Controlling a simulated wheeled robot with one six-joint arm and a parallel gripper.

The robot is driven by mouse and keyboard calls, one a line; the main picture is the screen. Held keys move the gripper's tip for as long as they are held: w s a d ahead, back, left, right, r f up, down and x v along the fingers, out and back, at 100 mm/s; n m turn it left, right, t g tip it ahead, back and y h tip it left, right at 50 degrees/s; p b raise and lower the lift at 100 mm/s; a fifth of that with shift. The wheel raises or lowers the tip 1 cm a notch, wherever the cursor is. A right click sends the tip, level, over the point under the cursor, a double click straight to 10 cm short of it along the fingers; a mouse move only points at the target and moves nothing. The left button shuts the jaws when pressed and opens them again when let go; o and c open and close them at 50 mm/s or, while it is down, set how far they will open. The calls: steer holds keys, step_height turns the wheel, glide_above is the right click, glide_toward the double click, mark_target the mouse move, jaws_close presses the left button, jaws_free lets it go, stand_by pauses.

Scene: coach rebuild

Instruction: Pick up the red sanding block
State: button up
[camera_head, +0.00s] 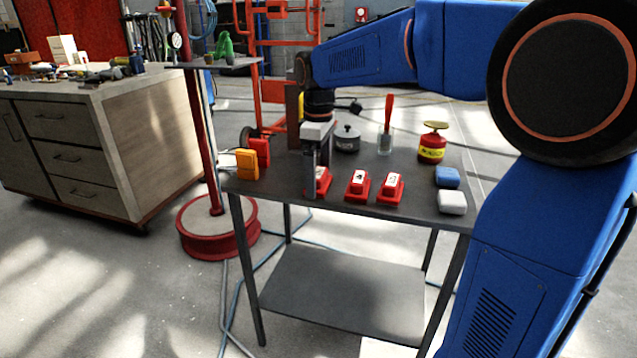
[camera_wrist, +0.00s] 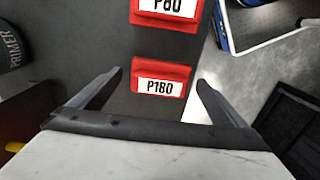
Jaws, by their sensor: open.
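Three red blocks with white labels stand in a row along the front of the grey table: a left one (camera_head: 323,182), a middle one (camera_head: 357,186) and a right one (camera_head: 391,189). My gripper (camera_head: 318,166) points down over the left block and partly hides it. In the wrist view my open gripper (camera_wrist: 160,78) has its fingers apart, with a red block labelled P180 (camera_wrist: 161,66) between the tips. A gap shows on each side of that block. Another red block, its label reading P80 (camera_wrist: 168,18), is cut off at the top edge.
Orange (camera_head: 247,164) and red (camera_head: 261,152) items stand at the table's left. A grey lidded pot (camera_head: 347,139), a red-handled tool (camera_head: 389,115) and a red-yellow can (camera_head: 432,147) are behind. Blue (camera_head: 447,177) and white (camera_head: 452,203) blocks lie right.

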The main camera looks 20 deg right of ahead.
mark_target(318, 173)
steer(key=c, duration=1.2)
steer(key=shift+c, duration=0.2)
steer(key=shift+r, duration=0.15)
step_height(318, 173, up, 10)
steer(key=shift+f, duration=0.1)
steer(key=o, duration=0.4)
steer(key=shift+c, duration=0.9)
